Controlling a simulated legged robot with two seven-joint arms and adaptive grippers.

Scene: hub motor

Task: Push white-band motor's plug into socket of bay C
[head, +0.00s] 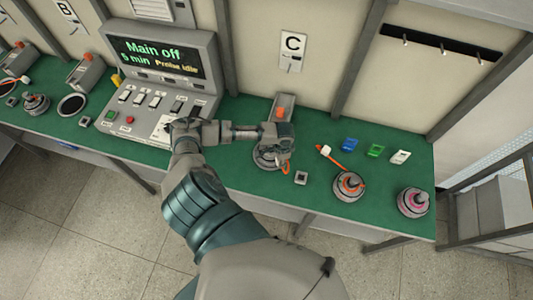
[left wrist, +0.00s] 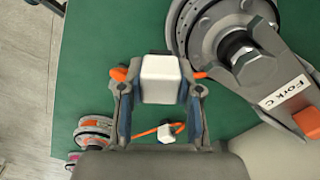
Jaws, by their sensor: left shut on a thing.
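My left gripper (left wrist: 160,88) is shut on a white plug (left wrist: 161,72). Orange cable shows on both sides of the plug. In the head view the left gripper (head: 281,158) is over the motor (head: 264,160) in the bay C fork, below the C sign (head: 292,46). In the left wrist view this motor (left wrist: 205,22) sits in the fork labelled "Fork C" (left wrist: 270,75), beside the held plug; its band colour is unclear. A small grey block with a dark opening, likely the socket (head: 301,177), is on the bench just right of the gripper. My right gripper is not in view.
An orange-banded motor (head: 348,187) with a loose white plug (head: 326,151) lies to the right, and a pink-banded motor (head: 413,201) farther right. Blue (head: 349,144), green (head: 375,150) and white (head: 400,157) pieces lie behind. A console (head: 160,85) reading "Main off" stands left.

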